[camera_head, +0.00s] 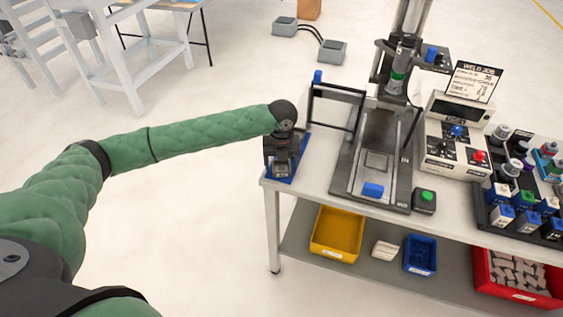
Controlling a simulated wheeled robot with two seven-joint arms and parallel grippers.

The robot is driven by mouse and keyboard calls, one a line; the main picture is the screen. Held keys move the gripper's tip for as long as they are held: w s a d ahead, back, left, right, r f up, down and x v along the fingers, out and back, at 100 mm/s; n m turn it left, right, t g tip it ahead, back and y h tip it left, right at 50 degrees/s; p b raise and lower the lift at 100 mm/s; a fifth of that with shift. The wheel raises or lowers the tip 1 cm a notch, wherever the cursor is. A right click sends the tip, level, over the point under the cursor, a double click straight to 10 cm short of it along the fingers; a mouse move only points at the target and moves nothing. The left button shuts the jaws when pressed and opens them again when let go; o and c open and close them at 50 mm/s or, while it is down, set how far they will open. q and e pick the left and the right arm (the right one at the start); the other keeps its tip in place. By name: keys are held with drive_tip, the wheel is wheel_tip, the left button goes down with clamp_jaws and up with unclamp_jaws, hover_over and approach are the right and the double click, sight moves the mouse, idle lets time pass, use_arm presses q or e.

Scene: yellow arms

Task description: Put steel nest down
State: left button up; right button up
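My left gripper (283,158) points down over a blue mat (299,165) at the table's left front corner. A small grey metal block, which looks like the steel nest (282,171), is right under and between its fingers. The fingers hide part of the block. I cannot tell whether they grip it, or whether it rests on the mat or hangs just above it. My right gripper is out of view.
Yellow (337,235), blue and red bins sit on the lower shelf.

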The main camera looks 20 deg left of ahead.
sight(282, 168)
use_arm(q)
drive_tip(key=shift+r, duration=0.1)
drive_tip(key=shift+r, duration=0.2)
wheel_tip(282, 168, up, 12)
drive_tip(key=b, duration=0.4)
drive_tip(key=shift+f, duration=0.15)
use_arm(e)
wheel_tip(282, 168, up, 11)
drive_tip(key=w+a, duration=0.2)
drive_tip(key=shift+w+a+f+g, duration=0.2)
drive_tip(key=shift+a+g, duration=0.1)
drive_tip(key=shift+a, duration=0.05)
